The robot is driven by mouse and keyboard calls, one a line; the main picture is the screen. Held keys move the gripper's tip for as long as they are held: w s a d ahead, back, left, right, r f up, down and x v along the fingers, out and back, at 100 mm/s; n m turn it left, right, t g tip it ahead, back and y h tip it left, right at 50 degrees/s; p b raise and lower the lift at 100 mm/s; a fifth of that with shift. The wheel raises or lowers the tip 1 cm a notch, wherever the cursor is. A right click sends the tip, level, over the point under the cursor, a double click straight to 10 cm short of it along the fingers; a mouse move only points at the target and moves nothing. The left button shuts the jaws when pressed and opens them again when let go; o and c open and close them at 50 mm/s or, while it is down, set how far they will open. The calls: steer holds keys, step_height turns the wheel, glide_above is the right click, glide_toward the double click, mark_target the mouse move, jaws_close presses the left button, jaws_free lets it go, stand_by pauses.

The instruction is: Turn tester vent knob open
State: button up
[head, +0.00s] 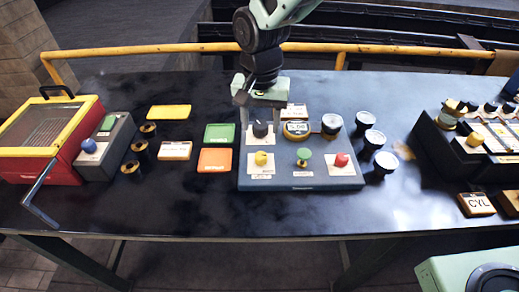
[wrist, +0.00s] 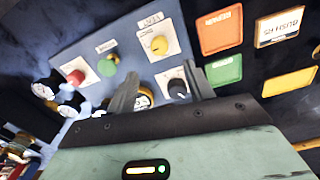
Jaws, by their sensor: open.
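The tester is a blue-grey panel box (head: 300,182) in the middle of the table. It carries a yellow knob (head: 261,158) on a white plate at its front left, with a black knob (head: 260,130) behind it. The yellow knob (wrist: 160,45) also shows in the wrist view; its plate's label, upside down there, seems to read VENT. My gripper (head: 260,118) is over the panel's back left, pointing down. Its fingers are open and empty. In the wrist view the black knob (wrist: 177,88) shows between the fingers, and the yellow knob lies beyond the fingertips.
The panel also has a green knob (head: 303,153), a red knob (head: 341,160) and a gauge (head: 331,123). Several round black-and-white parts stand to its right. Green (head: 219,133) and orange (head: 214,160) trays lie to its left. The table front is clear.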

mark_target(261, 155)
step_height(261, 155, down, 11)
steer(key=shift+r+p, duration=0.15)
steer(key=shift+p, duration=0.7)
steer(key=c, duration=1)
